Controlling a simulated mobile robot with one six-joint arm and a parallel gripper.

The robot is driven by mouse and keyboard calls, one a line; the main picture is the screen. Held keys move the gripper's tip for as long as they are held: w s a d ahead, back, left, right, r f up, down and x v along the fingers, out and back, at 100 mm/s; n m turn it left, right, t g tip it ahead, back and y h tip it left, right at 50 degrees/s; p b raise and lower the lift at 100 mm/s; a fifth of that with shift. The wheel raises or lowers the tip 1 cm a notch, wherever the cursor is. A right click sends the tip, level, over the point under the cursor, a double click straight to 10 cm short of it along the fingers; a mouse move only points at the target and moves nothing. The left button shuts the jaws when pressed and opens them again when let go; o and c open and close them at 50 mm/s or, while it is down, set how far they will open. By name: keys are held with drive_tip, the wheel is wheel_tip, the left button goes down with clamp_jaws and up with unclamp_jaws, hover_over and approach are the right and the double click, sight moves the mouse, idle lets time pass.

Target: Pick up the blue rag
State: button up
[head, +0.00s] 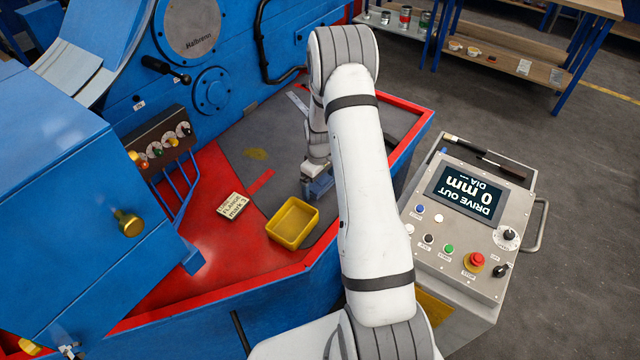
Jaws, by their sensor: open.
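My gripper (317,188) is low over the grey floor of the red-edged machine bed (292,262), right of the yellow bin. My white arm comes in front of it and hides part of that area. A small blue-grey patch shows at the gripper's end; I cannot tell whether it is the blue rag or part of the gripper. No other blue rag shows clearly. The fingertips are too small to make out well, and no held object is clear.
A yellow bin (293,223) and a marked card (234,206) lie on the bed. A thin light strip (298,103) lies farther back. A control console (462,222) stands right of my arm. Blue machine housings rise at the left and back.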

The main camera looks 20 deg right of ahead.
sight(319, 181)
drive_tip(key=shift+c, duration=0.4)
drive_tip(key=c, duration=0.7)
drive_tip(key=shift+c, duration=0.2)
drive_tip(key=shift+r, duration=0.15)
wheel_tip(319, 181, up, 10)
drive_tip(key=b, duration=0.2)
